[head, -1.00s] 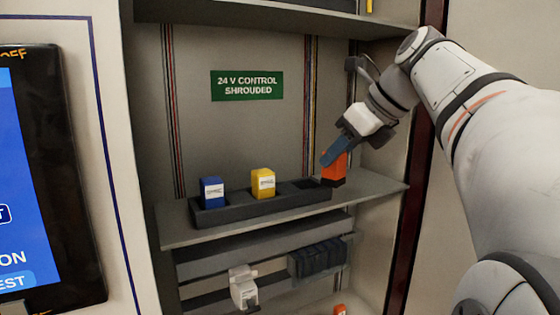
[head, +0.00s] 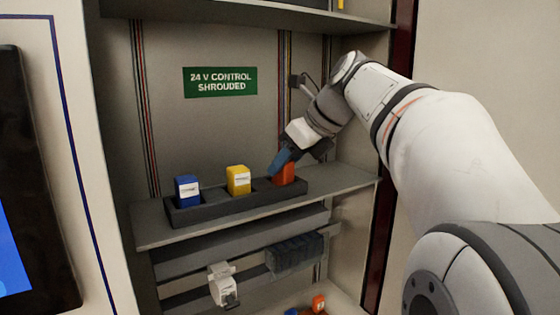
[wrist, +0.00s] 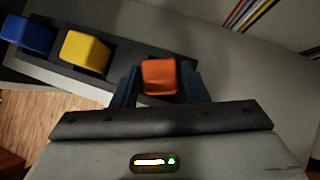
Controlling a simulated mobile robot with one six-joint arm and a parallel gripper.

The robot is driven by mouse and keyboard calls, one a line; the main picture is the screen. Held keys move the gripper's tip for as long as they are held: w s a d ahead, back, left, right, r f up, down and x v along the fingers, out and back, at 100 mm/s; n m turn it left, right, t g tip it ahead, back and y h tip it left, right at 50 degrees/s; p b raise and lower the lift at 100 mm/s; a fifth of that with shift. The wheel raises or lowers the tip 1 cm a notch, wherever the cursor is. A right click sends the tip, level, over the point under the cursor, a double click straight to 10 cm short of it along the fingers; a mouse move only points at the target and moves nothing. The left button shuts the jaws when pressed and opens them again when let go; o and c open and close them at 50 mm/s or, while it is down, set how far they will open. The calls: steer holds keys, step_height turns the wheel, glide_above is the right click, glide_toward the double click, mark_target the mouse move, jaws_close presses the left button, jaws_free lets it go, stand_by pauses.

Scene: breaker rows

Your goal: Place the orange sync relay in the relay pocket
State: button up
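The orange sync relay (head: 284,173) is at the right end of the dark relay tray (head: 215,208), over or in its right pocket. How deep it sits is hard to tell. My gripper (head: 279,163) reaches down to it from the upper right. In the wrist view, the orange relay (wrist: 160,77) is between the two dark blue fingers (wrist: 160,84), which lie close along its sides; the gripper looks shut on it.
A blue relay (head: 187,190) and a yellow relay (head: 238,180) stand in the tray to the left. The tray rests on a grey shelf (head: 150,232) in the cabinet. The cabinet's right wall is close to my arm. Breakers (head: 222,285) sit on rails below.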

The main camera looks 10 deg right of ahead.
steer(key=shift+o, duration=1.2)
steer(key=v, duration=1.2)
steer(key=shift+p, duration=0.3)
